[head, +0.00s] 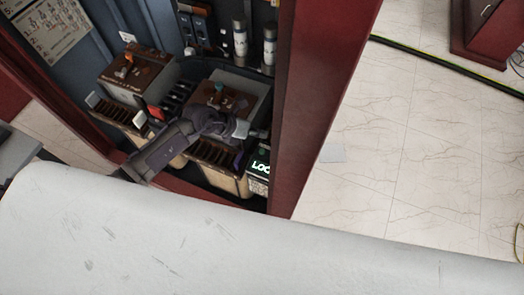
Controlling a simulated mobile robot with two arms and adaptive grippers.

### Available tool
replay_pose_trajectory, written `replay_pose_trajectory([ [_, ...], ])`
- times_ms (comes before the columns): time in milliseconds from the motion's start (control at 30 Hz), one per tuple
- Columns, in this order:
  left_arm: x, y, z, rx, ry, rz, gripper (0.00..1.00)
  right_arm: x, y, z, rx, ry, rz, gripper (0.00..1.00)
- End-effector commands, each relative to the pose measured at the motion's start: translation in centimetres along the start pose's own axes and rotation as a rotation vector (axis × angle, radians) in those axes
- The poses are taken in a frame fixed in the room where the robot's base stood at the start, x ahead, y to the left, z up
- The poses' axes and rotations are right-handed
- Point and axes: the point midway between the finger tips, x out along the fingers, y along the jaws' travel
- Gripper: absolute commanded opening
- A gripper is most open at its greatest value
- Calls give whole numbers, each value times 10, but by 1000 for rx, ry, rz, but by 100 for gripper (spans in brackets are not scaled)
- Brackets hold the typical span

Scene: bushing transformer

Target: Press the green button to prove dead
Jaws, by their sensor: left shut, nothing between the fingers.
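A small green button or knob (219,87) sits on the brown top of the right-hand unit (247,93) inside the open cabinet. My left gripper (226,121) is dark purple-grey and reaches in from the lower left. It is shut and empty. It shows just below the green part in the picture and covers some of the unit's front. I cannot tell whether it touches the unit. My right gripper is not in view.
White cylinders (240,42) stand behind. The red cabinet side (322,80) bounds the right. Tiled floor (420,150) lies beyond.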

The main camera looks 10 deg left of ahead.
Motion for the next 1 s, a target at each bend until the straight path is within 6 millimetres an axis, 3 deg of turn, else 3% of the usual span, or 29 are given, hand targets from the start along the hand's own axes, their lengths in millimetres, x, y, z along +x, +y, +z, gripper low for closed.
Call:
replay_pose_trajectory([
  [367, 41, 30, -30, -1, 0, 0, 0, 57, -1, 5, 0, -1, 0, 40],
  [600, 53, 38, -38, 0, -1, 0, 0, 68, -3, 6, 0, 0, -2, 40],
  [1000, 53, 38, -38, 0, -1, 0, 0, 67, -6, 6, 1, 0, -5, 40],
])
